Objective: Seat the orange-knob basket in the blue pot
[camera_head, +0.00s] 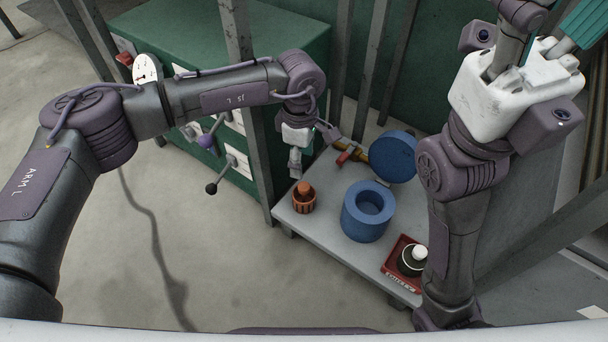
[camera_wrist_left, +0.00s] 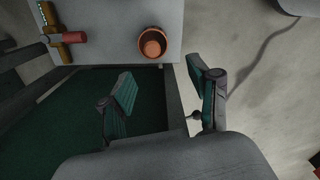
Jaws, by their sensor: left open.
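The orange-knob basket (camera_head: 303,198) stands upright near the left end of the grey table. It also shows in the left wrist view (camera_wrist_left: 152,44), near the table edge. The blue pot (camera_head: 361,226) is right of the basket, its round opening facing up and empty. Its round blue lid (camera_head: 392,157) stands tilted up behind it. My left gripper (camera_head: 296,168) is just above and behind the basket, apart from it. In the left wrist view its two teal-padded fingers (camera_wrist_left: 162,97) are spread with nothing between them.
A red tray (camera_head: 391,279) with a dark, white-knobbed item (camera_head: 412,260) sits at the table's front right. A brass valve with a red handle (camera_head: 344,157) is at the back. Metal posts (camera_head: 249,110) and a green cabinet (camera_head: 200,45) stand behind the table.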

